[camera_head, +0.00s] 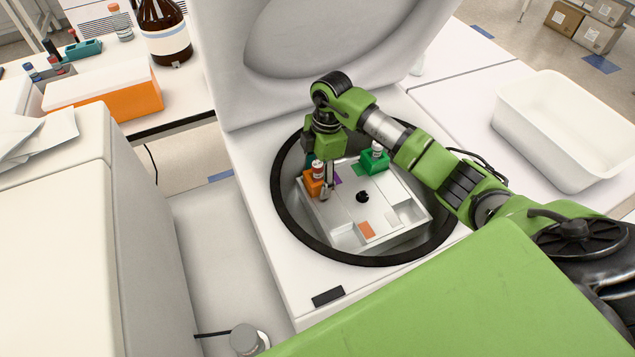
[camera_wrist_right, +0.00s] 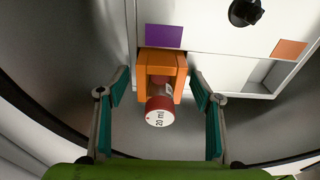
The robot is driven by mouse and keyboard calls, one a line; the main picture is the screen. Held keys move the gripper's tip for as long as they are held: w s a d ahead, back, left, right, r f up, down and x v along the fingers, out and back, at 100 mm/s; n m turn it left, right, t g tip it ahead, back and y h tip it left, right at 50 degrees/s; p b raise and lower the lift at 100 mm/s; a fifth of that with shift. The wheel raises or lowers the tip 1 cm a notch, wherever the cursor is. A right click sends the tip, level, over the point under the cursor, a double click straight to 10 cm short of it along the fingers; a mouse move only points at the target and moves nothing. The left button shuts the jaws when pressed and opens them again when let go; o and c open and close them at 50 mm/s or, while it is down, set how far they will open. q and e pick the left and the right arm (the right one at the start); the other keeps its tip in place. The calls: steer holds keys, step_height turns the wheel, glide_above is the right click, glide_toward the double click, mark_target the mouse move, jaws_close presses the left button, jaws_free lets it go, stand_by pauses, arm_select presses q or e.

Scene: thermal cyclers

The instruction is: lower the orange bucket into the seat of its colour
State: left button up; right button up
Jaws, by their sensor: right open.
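The orange bucket (camera_head: 313,187) holds a red-capped vial (camera_head: 318,168) and is at the left corner of the pale rotor (camera_head: 345,207), beside its purple square (camera_wrist_right: 164,37). I cannot tell how deep it sits there. The rotor's orange square (camera_head: 366,230) lies on the near side, beside an open, empty recess (camera_head: 343,236). My right gripper (camera_wrist_right: 160,90) is open, with its teal-padded fingers on both sides of the orange bucket and a gap at each side in the right wrist view. The bucket also shows there (camera_wrist_right: 161,65). My left gripper is not in view.
A green bucket (camera_head: 375,160) with a white-capped vial stands at the rotor's far side. The round chamber's dark rim (camera_head: 290,232) surrounds the rotor, and the raised lid (camera_head: 310,50) stands behind. A white bin (camera_head: 560,130) is at right. Another open recess (camera_head: 407,213) is at the rotor's right.

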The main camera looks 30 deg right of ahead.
steer(key=c, duration=1.4)
steer(key=shift+r, duration=0.1)
steer(key=shift+c, duration=0.4)
